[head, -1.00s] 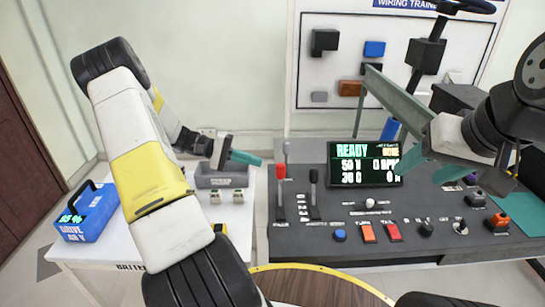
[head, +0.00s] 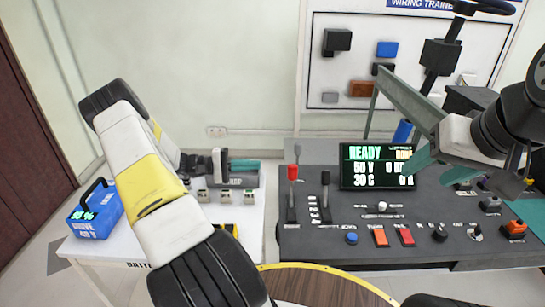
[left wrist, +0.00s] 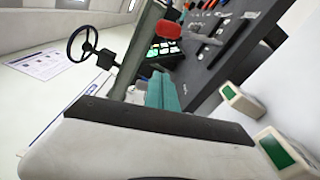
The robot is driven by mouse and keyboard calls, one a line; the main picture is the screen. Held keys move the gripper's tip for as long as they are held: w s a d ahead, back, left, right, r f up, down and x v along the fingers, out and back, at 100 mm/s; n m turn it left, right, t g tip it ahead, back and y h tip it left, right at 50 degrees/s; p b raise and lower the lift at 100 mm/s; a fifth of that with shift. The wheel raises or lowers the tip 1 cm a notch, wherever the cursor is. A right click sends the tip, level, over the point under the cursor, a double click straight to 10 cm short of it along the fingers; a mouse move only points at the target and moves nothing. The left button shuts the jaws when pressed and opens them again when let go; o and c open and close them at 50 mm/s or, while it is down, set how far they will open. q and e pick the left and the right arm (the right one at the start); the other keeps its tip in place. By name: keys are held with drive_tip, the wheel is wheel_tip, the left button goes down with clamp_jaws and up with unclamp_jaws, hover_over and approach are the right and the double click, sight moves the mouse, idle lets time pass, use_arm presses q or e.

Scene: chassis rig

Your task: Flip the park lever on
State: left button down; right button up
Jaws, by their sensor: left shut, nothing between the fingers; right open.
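A small white-tipped lever (head: 382,207) sits below the screen. I cannot read which is the park lever. My left gripper (head: 245,165) is shut and empty, its teal fingers pointing right, left of the red-knobbed lever and apart from it. In the left wrist view, the fingers (left wrist: 163,92) are together below the red knob (left wrist: 168,29). My right gripper (head: 475,165) is open over the console's right side.
The screen (head: 378,167) reads READY. Buttons and switches line the console front. A white side table (head: 165,250) at left holds a blue box (head: 95,210), a grey bin and small green-topped blocks. A steering wheel (head: 478,8) and wiring board stand behind.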

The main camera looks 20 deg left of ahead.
use_arm(q)
drive_tip(key=d, duration=0.9)
drive_tip(key=shift+s+d+r, duration=0.25)
drive_tip(key=shift+d+r, duration=0.15)
drive_tip(key=shift+r, duration=0.05)
drive_tip(key=shift+s, duration=0.1)
drive_tip(key=r+m, duration=0.2)
drive_tip(key=m, duration=0.4)
hover_over(292, 186)
drive_tip(key=s+a, duration=0.3)
drive_tip(key=shift+s+d+f, duration=0.15)
drive_tip(key=shift+s+f, duration=0.2)
drive_tip(key=shift+s, duration=0.2)
drive_tip(key=shift+s+d, duration=0.1)
drive_tip(key=shift+s, duration=0.05)
